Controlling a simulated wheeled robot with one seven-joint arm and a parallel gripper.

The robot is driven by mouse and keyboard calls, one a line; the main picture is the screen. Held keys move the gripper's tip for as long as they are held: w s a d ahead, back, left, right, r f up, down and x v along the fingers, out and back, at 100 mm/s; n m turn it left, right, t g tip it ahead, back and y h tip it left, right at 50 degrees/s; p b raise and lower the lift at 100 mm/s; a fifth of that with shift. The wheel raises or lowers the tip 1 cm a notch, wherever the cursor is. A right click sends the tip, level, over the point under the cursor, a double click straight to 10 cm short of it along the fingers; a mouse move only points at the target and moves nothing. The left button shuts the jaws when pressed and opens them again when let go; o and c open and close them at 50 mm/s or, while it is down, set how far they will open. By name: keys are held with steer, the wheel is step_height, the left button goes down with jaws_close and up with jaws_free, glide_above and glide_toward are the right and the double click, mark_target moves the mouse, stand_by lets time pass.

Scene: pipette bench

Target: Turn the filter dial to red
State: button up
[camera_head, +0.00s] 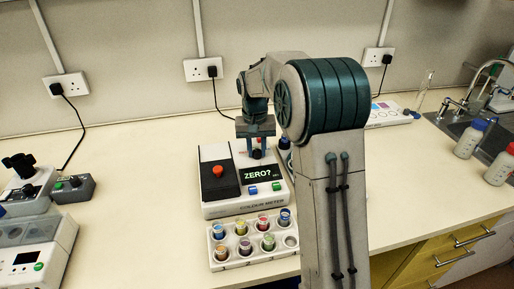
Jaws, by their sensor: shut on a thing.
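The colour meter (245,208) is a white box on the bench, with a black lid bearing a red knob (218,171) and a display (262,174) reading "ZERO?". My gripper (256,149) points down over the back right of the meter, above the display. It is shut on a small dark knob (257,154), which seems to be the filter dial. A bit of red shows between the fingers. The gripper mostly hides the dial, so its setting cannot be read.
Other instruments (72,188) stand at the left. Bottles (470,138) and a sink (490,125) are at the right. The bench left of the meter is clear.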

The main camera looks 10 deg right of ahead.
mark_target(255, 151)
steer(key=o, duration=1)
step_height(255, 151, up, 14)
steer(key=shift+a, duration=0.3)
steer(key=shift+f, duration=0.1)
